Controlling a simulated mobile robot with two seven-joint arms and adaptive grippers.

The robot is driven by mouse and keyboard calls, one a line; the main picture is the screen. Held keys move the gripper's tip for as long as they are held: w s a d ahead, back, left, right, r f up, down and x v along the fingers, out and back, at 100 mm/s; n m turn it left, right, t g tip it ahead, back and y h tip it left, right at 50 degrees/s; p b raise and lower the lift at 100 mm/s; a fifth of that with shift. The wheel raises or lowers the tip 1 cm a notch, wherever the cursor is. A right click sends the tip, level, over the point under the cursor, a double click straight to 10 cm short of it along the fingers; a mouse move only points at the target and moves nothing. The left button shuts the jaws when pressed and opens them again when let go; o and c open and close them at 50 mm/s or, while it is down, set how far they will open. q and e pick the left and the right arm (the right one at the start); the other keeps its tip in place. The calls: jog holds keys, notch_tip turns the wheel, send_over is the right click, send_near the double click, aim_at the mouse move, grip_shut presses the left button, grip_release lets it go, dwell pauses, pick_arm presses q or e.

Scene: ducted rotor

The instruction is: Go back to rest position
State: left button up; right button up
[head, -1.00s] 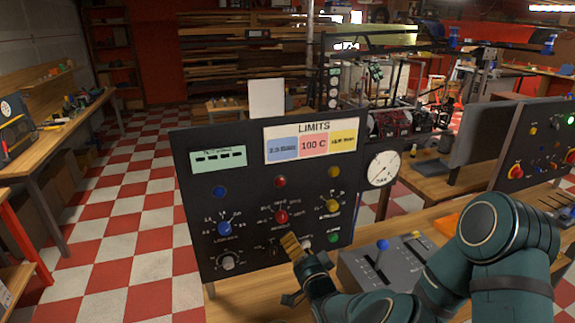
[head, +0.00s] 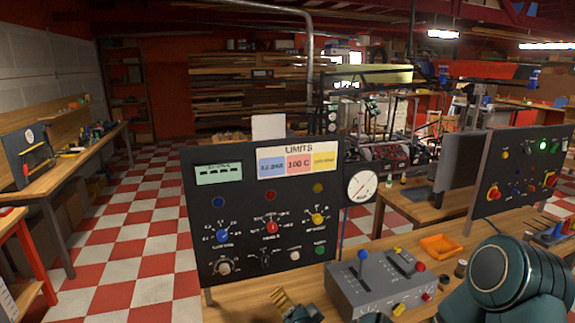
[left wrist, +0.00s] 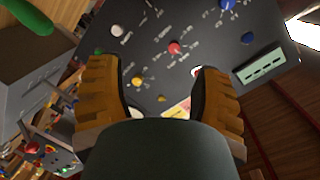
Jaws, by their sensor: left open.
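My left gripper (head: 283,303) is at the bottom edge of the head view, in front of and below the black control panel (head: 205,170). One ribbed tan finger shows there, and my dark arm is mostly cut off by the frame. In the left wrist view both tan fingers of the gripper (left wrist: 158,90) stand wide apart with nothing between them. The panel (left wrist: 185,75) shows beyond the fingertips, tilted and apart from them. My right gripper is not in view.
A grey control box (head: 345,288) with a blue-topped lever stands right of the gripper on the wooden bench. An orange tray (head: 440,246) and a second black panel (head: 488,190) are farther right. A round gauge (head: 362,187) stands beside the first panel. Checkered floor lies open at left.

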pick_arm(q)
jog(key=s+a+f+n+g+h+b, duration=0.1)
jog(key=s+a+f+g, duration=0.25)
jog(key=f, duration=0.35)
jog(key=s+a+f+n+g+h+b, duration=0.1)
jog(key=s+a+f+n+g, duration=0.2)
jog(key=f, duration=0.4)
jog(key=s+a+f+g+h+b, duration=0.1)
jog(key=s+a+f+g, duration=0.15)
jog(key=a+f, duration=0.35)
jog(key=s+d+f+n+g+h+b, duration=0.1)
jog(key=s+f+n+g+h, duration=0.1)
jog(key=s, duration=0.6)
jog(key=s+f+n+g+h+b, duration=0.2)
jog(key=s+f+n+h, duration=0.1)
jog(key=s, duration=0.4)
jog(key=shift+s+d+f+h+b, duration=0.3)
jog(key=shift+s+d+h, duration=0.1)
jog(key=shift+h, duration=0.2)
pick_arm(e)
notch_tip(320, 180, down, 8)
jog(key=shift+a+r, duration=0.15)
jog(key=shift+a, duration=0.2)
